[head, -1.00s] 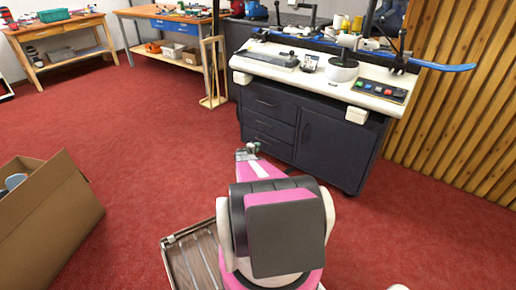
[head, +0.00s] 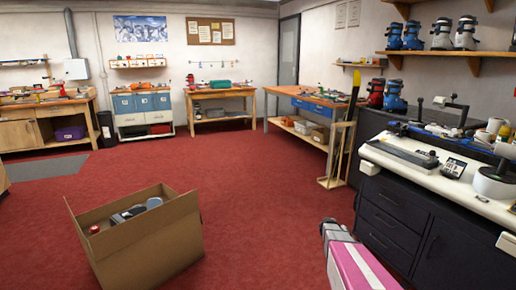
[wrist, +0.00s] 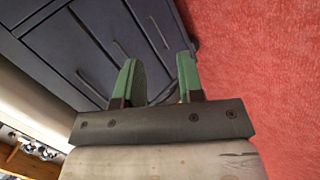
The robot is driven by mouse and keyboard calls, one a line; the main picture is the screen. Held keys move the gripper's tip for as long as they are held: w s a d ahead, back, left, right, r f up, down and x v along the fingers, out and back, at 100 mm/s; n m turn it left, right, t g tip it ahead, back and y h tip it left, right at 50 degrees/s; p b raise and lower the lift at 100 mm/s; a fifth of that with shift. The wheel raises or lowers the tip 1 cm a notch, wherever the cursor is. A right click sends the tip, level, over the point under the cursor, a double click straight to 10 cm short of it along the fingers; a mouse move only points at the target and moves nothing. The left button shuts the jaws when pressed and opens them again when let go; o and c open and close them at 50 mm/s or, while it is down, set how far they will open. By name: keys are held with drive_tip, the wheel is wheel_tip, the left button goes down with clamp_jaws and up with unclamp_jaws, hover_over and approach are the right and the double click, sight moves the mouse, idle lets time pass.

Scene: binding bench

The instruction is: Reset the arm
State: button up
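My gripper (wrist: 160,82) shows in the wrist view with its two green fingers apart and nothing between them. Behind the fingers in that view are the dark drawer fronts of the bench cabinet (wrist: 95,45) and the red carpet. In the head view my pink and grey arm (head: 355,262) reaches up from the bottom edge, left of the dark cabinet (head: 400,215). The gripper's fingers cannot be made out in the head view.
An open cardboard box (head: 150,245) with several items stands on the carpet at left. The white-topped bench (head: 440,180) is at right, and a wooden stand (head: 338,150) is beside it. Workbenches line the far walls. The red carpet (head: 255,200) between is clear.

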drive_tip(key=s+a+r+y, duration=0.3)
drive_tip(key=s+a+r, duration=0.2)
drive_tip(key=s+a, duration=0.2)
drive_tip(key=s+a+r+g+y, duration=0.1)
drive_tip(key=s+a+r+y, duration=0.2)
drive_tip(key=s+a+r, duration=0.2)
drive_tip(key=s+a+r+y, duration=0.4)
drive_tip(key=s+a+r, duration=0.2)
drive_tip(key=s+a, duration=0.5)
drive_tip(key=a, duration=0.5)
drive_tip(key=shift+s+a, duration=0.15)
